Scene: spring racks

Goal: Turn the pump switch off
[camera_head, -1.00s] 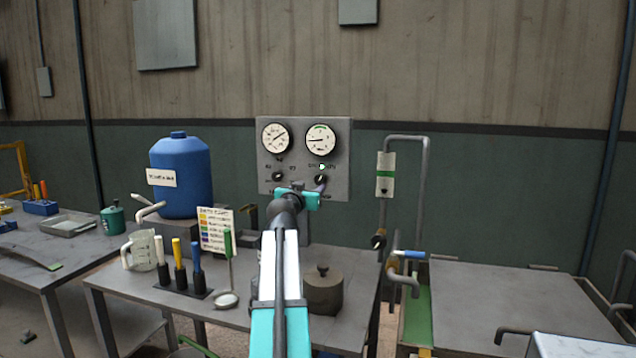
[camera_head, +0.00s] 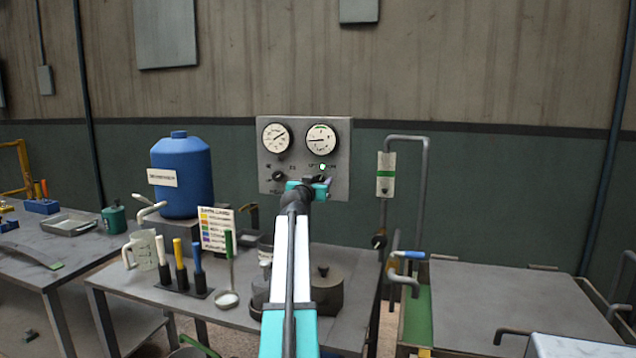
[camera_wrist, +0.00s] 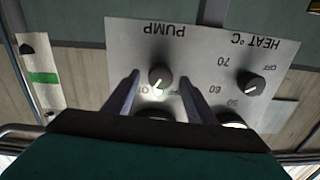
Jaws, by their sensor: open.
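The pump switch (camera_wrist: 160,77) is a dark round knob under the word PUMP on a grey panel (camera_wrist: 203,55), upside down in the wrist view. Its pale mark faces the lower edge of that picture. Lettering beside it is partly hidden. My gripper (camera_wrist: 157,92) is open, with one finger on each side of the knob; I cannot tell whether they touch it. In the head view, my gripper (camera_head: 318,187) is in front of the panel's lower right (camera_head: 343,150) and largely hides the pump knob. A small green light (camera_head: 322,166) shows just above.
The heat knob (camera_wrist: 250,84) is on the same panel; it also shows in the head view (camera_head: 279,176). Two gauges (camera_head: 320,139) are above.

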